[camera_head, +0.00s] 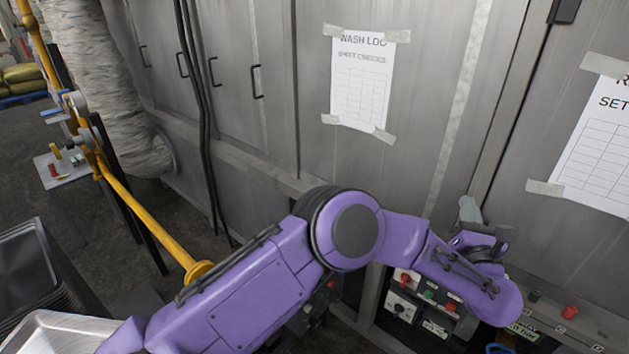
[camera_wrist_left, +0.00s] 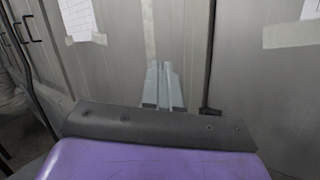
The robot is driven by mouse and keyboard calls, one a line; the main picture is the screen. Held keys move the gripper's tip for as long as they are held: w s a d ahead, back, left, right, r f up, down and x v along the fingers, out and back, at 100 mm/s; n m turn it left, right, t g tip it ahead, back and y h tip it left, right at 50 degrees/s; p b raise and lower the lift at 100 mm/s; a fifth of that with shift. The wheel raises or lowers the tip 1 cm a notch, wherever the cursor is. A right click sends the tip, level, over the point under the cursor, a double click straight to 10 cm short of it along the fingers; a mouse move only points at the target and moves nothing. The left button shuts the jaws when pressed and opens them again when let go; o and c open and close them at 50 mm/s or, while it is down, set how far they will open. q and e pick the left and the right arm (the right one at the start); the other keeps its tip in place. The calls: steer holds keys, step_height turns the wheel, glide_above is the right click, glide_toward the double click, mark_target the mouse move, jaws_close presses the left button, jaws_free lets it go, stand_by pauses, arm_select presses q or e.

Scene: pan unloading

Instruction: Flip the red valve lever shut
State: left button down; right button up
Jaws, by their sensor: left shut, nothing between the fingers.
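My left arm reaches across the head view from the lower left. My left gripper (camera_head: 468,212) is at the right, in front of the grey metal panels, shut and empty. In the left wrist view its two pale fingers (camera_wrist_left: 164,85) lie together and point at the bare panel. I cannot make out a red valve lever for certain. A yellow pipe (camera_head: 145,212) with blue-handled fittings runs down the left side, and part of it is hidden behind my arm. A small red item lies on a pale plate by the pipe, too small to identify. My right gripper is not in view.
A control box (camera_head: 433,304) with red and green buttons is under my left forearm, and another red button (camera_head: 569,312) is at the lower right. Taped sheets, including a wash log (camera_head: 364,80), hang on the panels. Metal trays (camera_head: 28,262) are stacked at lower left.

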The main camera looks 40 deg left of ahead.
arm_select(q)
steer(key=s+r+n+g+y, duration=0.1)
steer(key=r+n+g+y, duration=0.1)
steer(key=r+n, duration=0.6)
steer(key=s+a+r+n+g+y+p, duration=0.1)
steer(key=r+n+g, duration=0.3)
steer(key=r+n, duration=0.4)
steer(key=s+a+r+n+g+y+p, duration=0.1)
steer(key=s+r+n+g+y, duration=0.1)
steer(key=r+n, duration=0.7)
steer(key=n+g+y, duration=0.1)
steer(key=n, duration=0.1)
steer(key=shift+n+g, duration=0.3)
steer(key=shift+g, duration=0.1)
steer(key=shift+r, duration=0.1)
